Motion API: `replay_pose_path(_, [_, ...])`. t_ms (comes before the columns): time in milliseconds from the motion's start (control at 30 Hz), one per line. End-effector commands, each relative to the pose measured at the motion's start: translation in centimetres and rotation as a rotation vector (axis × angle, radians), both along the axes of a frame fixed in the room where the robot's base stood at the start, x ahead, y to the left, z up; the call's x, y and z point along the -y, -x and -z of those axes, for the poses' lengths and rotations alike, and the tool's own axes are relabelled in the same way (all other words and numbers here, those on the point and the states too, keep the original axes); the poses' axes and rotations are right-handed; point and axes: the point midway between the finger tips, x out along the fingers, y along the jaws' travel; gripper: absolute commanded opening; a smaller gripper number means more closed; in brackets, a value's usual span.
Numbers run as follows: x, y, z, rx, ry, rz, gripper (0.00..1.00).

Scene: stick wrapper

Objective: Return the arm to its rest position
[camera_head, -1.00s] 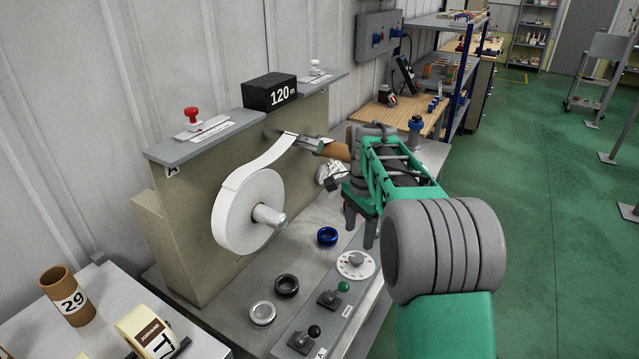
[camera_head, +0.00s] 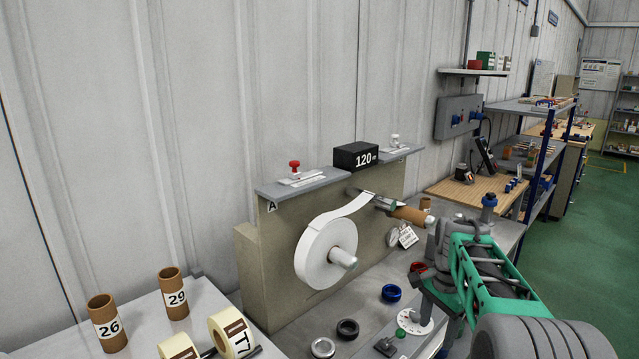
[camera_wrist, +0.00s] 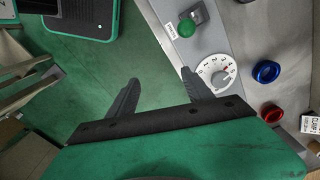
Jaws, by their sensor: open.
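My gripper (camera_wrist: 157,88) is open and empty in the wrist view. Its two dark fingers stand apart above the machine's front edge, near a white dial (camera_wrist: 217,74) and a green knob (camera_wrist: 186,27). In the head view my green arm is at the lower right, with the gripper pointing down in front of the wrapping machine (camera_head: 270,275). The fingertips are partly hidden there. A brown tube (camera_head: 408,213) sits on the machine's spindle, left of my arm and apart from it. A white roll (camera_head: 322,252) hangs on the machine with its strip running up towards the tube's spindle.
A blue ring (camera_head: 391,293), a black ring (camera_head: 347,329) and a red ring (camera_wrist: 271,114) lie on the machine's bed. Tubes marked 26 (camera_head: 107,323) and 29 (camera_head: 173,293) stand on the left table. A blue-framed shelf (camera_head: 545,165) stands behind. Green floor at right is free.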

Motion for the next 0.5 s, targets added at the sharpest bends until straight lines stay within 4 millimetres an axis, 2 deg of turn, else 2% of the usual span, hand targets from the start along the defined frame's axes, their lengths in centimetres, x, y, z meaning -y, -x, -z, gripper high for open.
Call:
replay_pose_path(133, [0.4, -0.9, -0.2, 0.039, 0.014, -0.148, 0.59])
replay_pose_path(233, [0.3, -0.7, 1.3, 0.038, 0.019, -0.284, 0.59])
replay_pose_path(367, [-0.3, 1.7, 5.1, -0.006, 0.006, -0.481, 0.59])
replay_pose_path(500, [-1.2, 5.6, 8.3, -0.048, -0.017, -0.669, 0.59])
